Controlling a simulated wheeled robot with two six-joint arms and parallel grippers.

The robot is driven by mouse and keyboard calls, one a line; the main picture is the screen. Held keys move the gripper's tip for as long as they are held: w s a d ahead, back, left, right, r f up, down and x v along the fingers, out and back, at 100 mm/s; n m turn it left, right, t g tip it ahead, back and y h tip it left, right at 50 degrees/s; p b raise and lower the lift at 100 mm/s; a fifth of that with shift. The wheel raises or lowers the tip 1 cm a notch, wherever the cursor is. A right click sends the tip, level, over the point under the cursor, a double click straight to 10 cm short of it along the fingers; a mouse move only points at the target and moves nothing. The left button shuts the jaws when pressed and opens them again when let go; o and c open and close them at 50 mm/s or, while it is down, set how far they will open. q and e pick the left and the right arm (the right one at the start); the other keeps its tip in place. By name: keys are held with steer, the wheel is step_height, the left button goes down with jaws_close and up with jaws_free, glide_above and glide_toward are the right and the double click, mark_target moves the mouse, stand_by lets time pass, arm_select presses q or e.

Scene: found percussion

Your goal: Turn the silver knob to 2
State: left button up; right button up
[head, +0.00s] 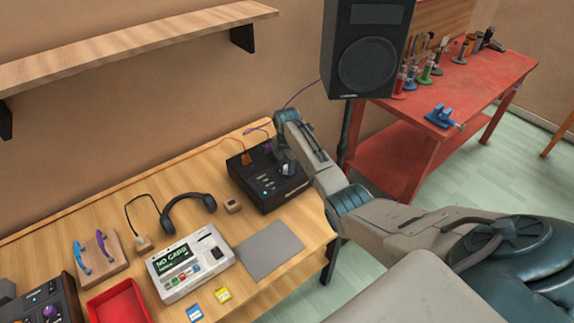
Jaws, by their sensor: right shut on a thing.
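A black box (262,195) with small controls on its top stands near the back right of the wooden table. My right gripper (288,169) is over the right part of its top panel and is shut at the place of the silver knob. The gripper covers the knob, so its pointer and the number 2 cannot be read. My left gripper is not in view.
Orange (246,158) and purple (267,147) plugs stand at the box's back edge. Headphones (187,203), a white card device (190,272), a grey mat (268,250) and a red tray (118,302) lie nearby. A black speaker (366,62) stands behind my right arm.

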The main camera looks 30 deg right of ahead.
steer(key=m+p, duration=0.2)
steer(key=m, duration=0.2)
steer(key=shift+r, duration=0.15)
steer(key=m+p, duration=0.1)
steer(key=m, duration=0.3)
steer(key=shift+m+p, duration=0.3)
steer(key=shift+p, duration=0.1)
steer(key=m, duration=0.3)
steer(key=shift+m, duration=0.4)
steer(key=m, duration=0.4)
steer(key=shift+m, duration=0.7)
steer(key=o, duration=1)
